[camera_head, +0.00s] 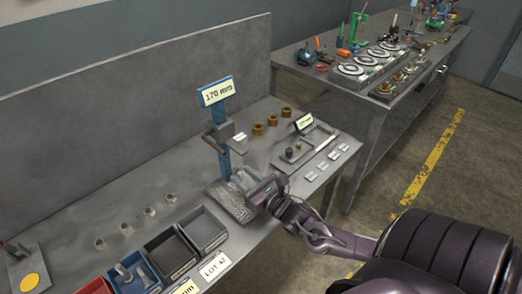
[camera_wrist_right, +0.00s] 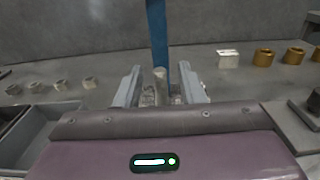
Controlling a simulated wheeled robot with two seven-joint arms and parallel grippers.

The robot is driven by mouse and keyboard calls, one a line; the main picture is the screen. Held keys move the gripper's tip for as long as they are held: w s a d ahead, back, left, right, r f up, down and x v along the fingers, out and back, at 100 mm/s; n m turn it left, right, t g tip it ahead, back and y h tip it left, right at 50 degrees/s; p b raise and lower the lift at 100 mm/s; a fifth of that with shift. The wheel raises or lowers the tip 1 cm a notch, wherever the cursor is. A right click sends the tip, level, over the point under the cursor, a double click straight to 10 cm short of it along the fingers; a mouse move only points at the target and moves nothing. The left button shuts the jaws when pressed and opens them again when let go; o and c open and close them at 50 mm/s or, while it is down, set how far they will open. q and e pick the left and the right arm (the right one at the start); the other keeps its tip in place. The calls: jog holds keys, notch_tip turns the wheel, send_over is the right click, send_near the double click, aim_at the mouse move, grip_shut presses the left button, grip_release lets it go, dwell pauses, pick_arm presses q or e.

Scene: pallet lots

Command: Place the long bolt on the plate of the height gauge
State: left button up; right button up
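The height gauge has a blue column (camera_head: 224,160) with a "170 mm" sign on top and a grey slider (camera_head: 219,133) on it. Its grey plate (camera_head: 226,201) lies at the column's foot, partly hidden by my right gripper (camera_head: 242,181). In the right wrist view the blue column (camera_wrist_right: 157,40) rises straight ahead. The long bolt (camera_wrist_right: 160,86) stands roughly upright between the two fingers of my right gripper (camera_wrist_right: 162,92), with visible gaps at its sides. The fingers look apart. Its lower end is hard to make out. My left gripper is not in view.
Small round pieces (camera_head: 150,211) line the bench at left. Brass nuts (camera_head: 272,120) and a grey tray (camera_head: 295,160) are to the right.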

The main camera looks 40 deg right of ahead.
jog(key=s, duration=0.8)
jog(key=shift+d, duration=0.35)
